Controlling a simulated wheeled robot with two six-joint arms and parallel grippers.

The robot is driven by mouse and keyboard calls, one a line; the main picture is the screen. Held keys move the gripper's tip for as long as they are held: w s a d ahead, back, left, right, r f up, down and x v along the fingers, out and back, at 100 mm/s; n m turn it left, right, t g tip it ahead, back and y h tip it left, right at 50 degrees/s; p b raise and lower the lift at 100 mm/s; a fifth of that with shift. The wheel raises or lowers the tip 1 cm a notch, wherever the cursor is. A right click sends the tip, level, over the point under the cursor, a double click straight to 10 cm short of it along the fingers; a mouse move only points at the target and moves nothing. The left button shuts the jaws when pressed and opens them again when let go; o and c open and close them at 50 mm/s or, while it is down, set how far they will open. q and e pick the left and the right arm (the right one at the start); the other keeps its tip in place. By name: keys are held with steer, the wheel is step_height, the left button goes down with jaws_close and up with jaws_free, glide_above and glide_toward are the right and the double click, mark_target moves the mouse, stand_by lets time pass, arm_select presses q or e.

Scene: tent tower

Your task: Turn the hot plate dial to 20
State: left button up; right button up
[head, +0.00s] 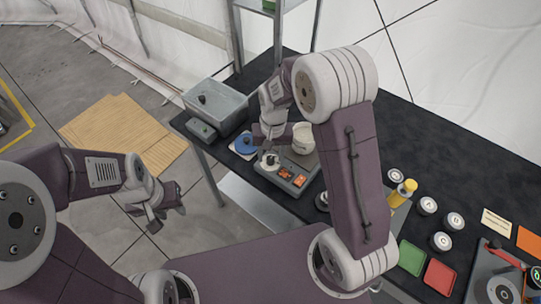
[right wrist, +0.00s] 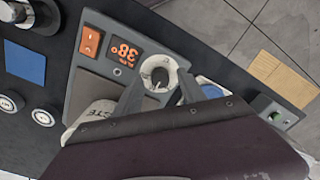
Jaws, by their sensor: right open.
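The grey hot plate (head: 279,180) stands on the black table; it also shows in the right wrist view (right wrist: 82,88). Its round white dial (head: 270,160) has a dark pointer mark, clearer in the right wrist view (right wrist: 157,72). The lit orange display (right wrist: 124,51) appears to read about 38°, seen turned. My right gripper (head: 268,146) is over the dial, with its open fingers on either side of it (right wrist: 160,88). I cannot tell whether they touch it. My left gripper (head: 158,208) hangs empty over the floor, left of the table, its fingers apart.
A blue disc (head: 243,144), a small grey device (head: 201,130) and a grey bin (head: 217,104) lie to the left. Several lidded jars and a yellow bottle (head: 404,190) stand to the right.

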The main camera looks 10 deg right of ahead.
steer(key=shift+f, duration=0.4)
steer(key=shift+s, duration=0.1)
jaws_close()
